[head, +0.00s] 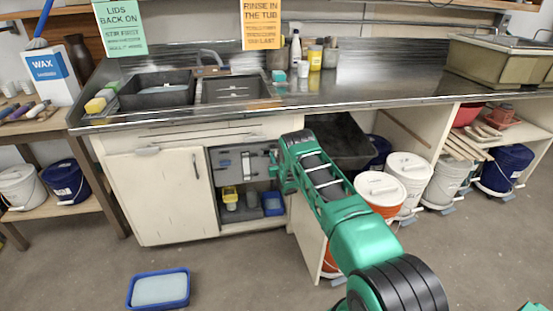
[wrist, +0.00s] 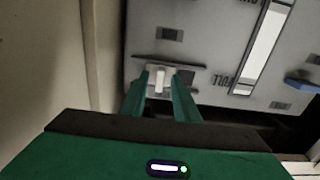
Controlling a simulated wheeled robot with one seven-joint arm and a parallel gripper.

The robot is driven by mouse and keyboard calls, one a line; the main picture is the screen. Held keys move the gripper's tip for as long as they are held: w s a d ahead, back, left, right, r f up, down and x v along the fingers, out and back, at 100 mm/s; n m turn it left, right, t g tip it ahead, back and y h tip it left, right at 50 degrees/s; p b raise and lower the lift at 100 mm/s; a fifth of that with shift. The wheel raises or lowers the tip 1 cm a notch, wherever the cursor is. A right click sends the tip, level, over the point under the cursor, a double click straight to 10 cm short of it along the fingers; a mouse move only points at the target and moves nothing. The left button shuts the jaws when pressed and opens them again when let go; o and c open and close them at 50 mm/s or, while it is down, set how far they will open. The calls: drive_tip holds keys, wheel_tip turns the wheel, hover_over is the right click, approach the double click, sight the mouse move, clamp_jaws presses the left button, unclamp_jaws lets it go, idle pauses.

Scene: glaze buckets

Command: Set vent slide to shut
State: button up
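A grey panel (head: 232,162) is set inside the open cabinet under the counter. In the wrist view, the panel (wrist: 215,55) fills the upper right, with upside-down lettering partly readable as "FULL". A small pale tab (wrist: 160,78) stands out at a short horizontal slot in it. My gripper (wrist: 161,76) is at this slot, with one green finger on each side of the tab. A narrow gap seems to show between fingers and tab, so the gripper looks open around it. In the head view, my gripper (head: 272,171) is at the panel's right side, partly hidden by my arm.
A long white slot (wrist: 262,45) and a blue handle (wrist: 302,84) are right of the tab. A yellow container (head: 230,194) and a blue bin (head: 273,204) stand below the panel. Lidded buckets (head: 410,172) are to the right. A blue tray (head: 158,289) lies on the floor.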

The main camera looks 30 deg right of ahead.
clamp_jaws()
idle(1.3)
